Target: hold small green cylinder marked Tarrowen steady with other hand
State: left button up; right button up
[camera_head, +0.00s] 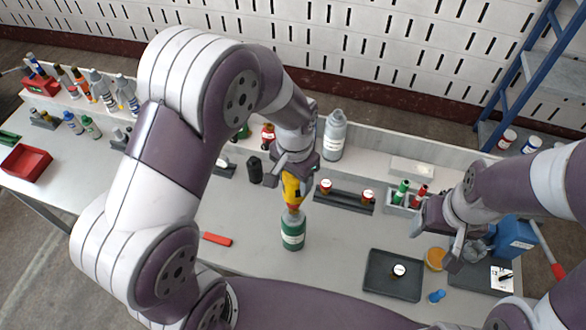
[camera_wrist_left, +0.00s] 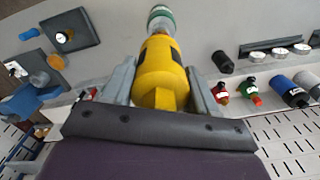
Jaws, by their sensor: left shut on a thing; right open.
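A green cylinder (camera_head: 293,235) with a white label stands upright on the table in the middle of the head view; the lettering is too small to read. It also shows at the top of the left wrist view (camera_wrist_left: 160,12). My left gripper (camera_head: 293,176) is shut on a yellow tool (camera_head: 291,190) with a dark band, directly above the green cylinder. The tool's lower end meets or nearly meets the cylinder's top; I cannot tell which. The yellow tool fills the middle of the left wrist view (camera_wrist_left: 162,78). My right gripper (camera_head: 436,242) is open and empty, to the right of the cylinder and apart from it.
A dark tray (camera_head: 378,288) with a small capped piece lies right of the cylinder. An orange disc (camera_head: 436,258) and a blue peg (camera_head: 437,296) are near my right gripper. A dark rack (camera_head: 344,203) stands behind. A red bar (camera_head: 217,239) lies left. Table between cylinder and tray is clear.

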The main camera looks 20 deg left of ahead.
pick_arm(q)
jog(key=shift+w+a+f, duration=0.1)
jog(key=shift+f, duration=0.45)
jog(key=shift+f+b, duration=0.3)
jog(key=shift+b, duration=0.15)
jog(key=shift+w+a+f, duration=0.1)
jog(key=shift+a+f, duration=0.05)
jog(key=shift+f, duration=0.2)
pick_arm(e)
jog(key=shift+w+a+f, duration=0.1)
jog(key=shift+a+f, duration=0.15)
jog(key=shift+f, duration=0.3)
pick_arm(q)
jog(key=shift+r, duration=0.1)
pick_arm(e)
jog(key=shift+d, duration=0.1)
jog(key=shift+r, duration=0.15)
pick_arm(q)
jog(key=shift+p, duration=0.35)
pick_arm(e)
jog(key=shift+r, duration=0.35)
